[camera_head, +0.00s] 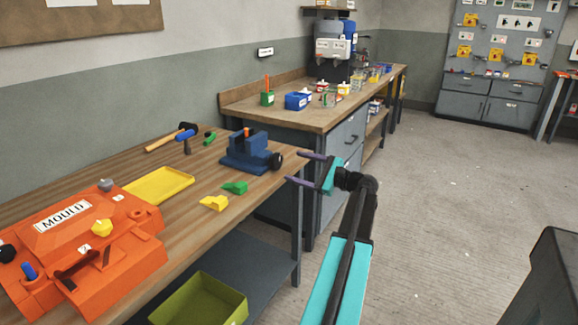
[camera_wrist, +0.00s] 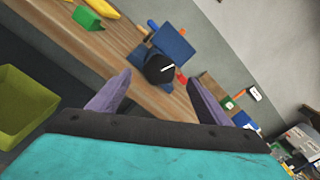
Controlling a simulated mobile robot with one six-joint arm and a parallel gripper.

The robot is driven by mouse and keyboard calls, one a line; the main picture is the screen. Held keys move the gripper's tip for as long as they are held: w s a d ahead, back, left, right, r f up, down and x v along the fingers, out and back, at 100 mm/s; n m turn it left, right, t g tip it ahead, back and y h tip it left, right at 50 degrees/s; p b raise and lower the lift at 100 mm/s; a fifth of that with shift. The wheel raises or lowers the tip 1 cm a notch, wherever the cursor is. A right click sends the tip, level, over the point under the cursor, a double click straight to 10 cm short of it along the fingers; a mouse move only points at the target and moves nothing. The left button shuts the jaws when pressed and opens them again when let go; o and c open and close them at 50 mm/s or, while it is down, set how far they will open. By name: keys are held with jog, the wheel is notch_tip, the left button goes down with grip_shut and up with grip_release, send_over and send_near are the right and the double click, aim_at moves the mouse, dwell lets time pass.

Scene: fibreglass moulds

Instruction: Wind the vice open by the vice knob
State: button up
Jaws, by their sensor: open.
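The blue vice (camera_head: 247,153) stands near the right end of the wooden workbench. Its round black vice knob (camera_head: 276,160) faces right, towards my gripper. My gripper (camera_head: 302,168) is open and empty, with its purple fingers apart and pointing at the knob from the right. In the wrist view the knob (camera_wrist: 159,69) shows ahead of the gap between my fingers (camera_wrist: 160,88), with the blue vice (camera_wrist: 175,45) behind it. The fingers look short of the knob and not touching it. An orange-red piece shows at the vice jaws; whether it is clamped I cannot tell.
A yellow tray (camera_head: 158,186), a green block (camera_head: 236,187), a yellow block (camera_head: 214,203) and a hammer (camera_head: 172,137) lie on the bench. An orange mould (camera_head: 80,240) fills its left. An olive bin (camera_head: 200,302) sits below. Open floor (camera_head: 440,200) lies right.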

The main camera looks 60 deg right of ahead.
aim_at(279, 161)
jog(key=s, duration=0.7)
jog(key=shift+s, duration=0.15)
jog(key=m+p, duration=0.1)
jog(key=m, duration=0.1)
jog(key=m+p, duration=0.4)
jog(key=m, duration=0.1)
jog(key=shift+w+d+r, duration=0.1)
jog(key=shift+w+d, duration=0.1)
jog(key=shift+w, duration=0.05)
jog(key=shift+w, duration=0.1)
dwell(0.6)
jog(key=w+p, duration=0.1)
jog(key=w, duration=1.2)
jog(key=shift+w, duration=0.35)
